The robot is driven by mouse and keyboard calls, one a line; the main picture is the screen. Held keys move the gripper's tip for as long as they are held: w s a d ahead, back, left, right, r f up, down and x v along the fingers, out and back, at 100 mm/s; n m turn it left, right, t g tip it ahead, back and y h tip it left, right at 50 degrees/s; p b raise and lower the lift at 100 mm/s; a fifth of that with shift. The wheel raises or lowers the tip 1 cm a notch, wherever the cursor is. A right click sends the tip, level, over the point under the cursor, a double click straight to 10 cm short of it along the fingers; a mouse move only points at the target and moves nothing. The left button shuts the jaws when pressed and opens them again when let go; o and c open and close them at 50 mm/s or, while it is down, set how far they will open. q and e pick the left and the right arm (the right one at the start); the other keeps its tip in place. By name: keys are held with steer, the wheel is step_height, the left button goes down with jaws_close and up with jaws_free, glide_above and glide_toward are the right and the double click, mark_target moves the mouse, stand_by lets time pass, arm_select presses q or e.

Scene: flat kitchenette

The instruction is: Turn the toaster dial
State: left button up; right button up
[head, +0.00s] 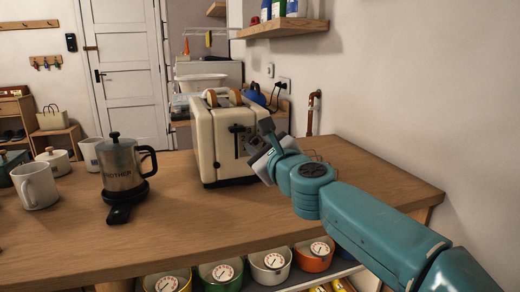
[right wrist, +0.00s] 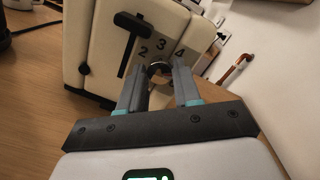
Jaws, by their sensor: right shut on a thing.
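The cream toaster (head: 204,145) stands upright on the wooden counter, with bread slices (head: 235,97) in its top slots. Its black lever (head: 238,128) is on the front face. In the right wrist view the toaster (right wrist: 102,45) shows the dial (right wrist: 158,67), round and dark with a metallic rim, below the numbers 2, 3 and 4. My right gripper (right wrist: 160,76) is shut on the dial, one finger on each side. In the head view the right gripper (head: 262,148) is at the toaster's front right and hides the dial. My left gripper is not in view.
A coffee pot (head: 120,165) stands on a black base left of the toaster. The counter (head: 190,222) is clear in front of the toaster. Several pots (head: 270,264) sit on the shelf below. A wall is close on the right.

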stand_by(0.4)
steer(key=o, duration=1.1)
steer(key=shift+c, duration=0.2)
steer(key=b+v, duration=0.3)
steer(key=v, duration=1.3)
steer(key=shift+s+b, duration=0.2)
steer(key=shift+b, duration=0.2)
steer(key=shift+s, duration=0.1)
